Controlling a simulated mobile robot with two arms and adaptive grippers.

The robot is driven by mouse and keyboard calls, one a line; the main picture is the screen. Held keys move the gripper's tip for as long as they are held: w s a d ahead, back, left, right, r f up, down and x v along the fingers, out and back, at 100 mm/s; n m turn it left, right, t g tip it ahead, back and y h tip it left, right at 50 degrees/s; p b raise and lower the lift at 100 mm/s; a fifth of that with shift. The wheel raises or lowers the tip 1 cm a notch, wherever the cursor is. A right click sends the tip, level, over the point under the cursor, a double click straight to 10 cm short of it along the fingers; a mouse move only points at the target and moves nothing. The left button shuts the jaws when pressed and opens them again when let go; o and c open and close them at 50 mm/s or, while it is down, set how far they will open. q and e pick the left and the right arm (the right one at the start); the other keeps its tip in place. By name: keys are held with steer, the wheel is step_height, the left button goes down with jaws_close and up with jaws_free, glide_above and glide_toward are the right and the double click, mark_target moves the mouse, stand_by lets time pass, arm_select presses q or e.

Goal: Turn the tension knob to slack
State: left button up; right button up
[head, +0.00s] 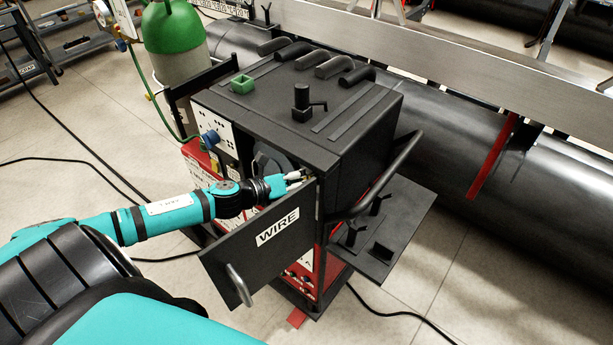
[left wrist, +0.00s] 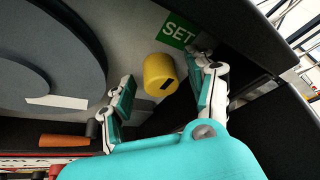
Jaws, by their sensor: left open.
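The tension knob (left wrist: 160,76) shows in the left wrist view as a yellow cylinder with a dark mark on its end. A green label reading SET (left wrist: 178,31) is just above it. My left gripper (left wrist: 166,80) is open, with one finger on each side of the knob. Visible gaps separate the fingers from the knob in the picture; I cannot tell the depth. In the head view the left gripper (head: 293,181) reaches into the wire compartment behind the open door marked WIRE (head: 262,243). The knob is hidden there. My right gripper is not in view.
The grey wire spool (left wrist: 50,55) fills the left of the wrist view, with an orange-brown handle (left wrist: 65,141) below. The black feeder cabinet (head: 300,105) stands by a green-topped gas cylinder (head: 173,40). A side shelf (head: 405,225) and large pipe (head: 460,130) are right.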

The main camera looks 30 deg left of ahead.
arm_select(q)
steer(key=c, duration=1.1)
steer(key=shift+c, duration=0.2)
steer(key=shift+f, duration=0.1)
steer(key=shift+a+f+n+t+h+b, duration=0.15)
steer(key=shift+n+t+h+b, duration=0.35)
steer(key=shift+n+b, duration=0.8)
steer(key=n+h+b, duration=0.1)
steer(key=n, duration=0.1)
steer(key=n+t+b, duration=0.1)
steer(key=n+b, duration=0.1)
steer(key=shift+f+h, duration=0.1)
steer(key=shift+h, duration=0.3)
steer(key=n+t+b, duration=0.1)
steer(key=n+t, duration=0.1)
steer(key=n, duration=0.3)
steer(key=shift+b, duration=0.4)
steer(key=n+t, duration=0.1)
steer(key=n, duration=0.1)
steer(key=n+t+b, duration=0.1)
steer(key=n, duration=0.2)
steer(key=shift+f+y, duration=0.1)
steer(key=shift+y, duration=0.3)
steer(key=shift+n, duration=0.5)
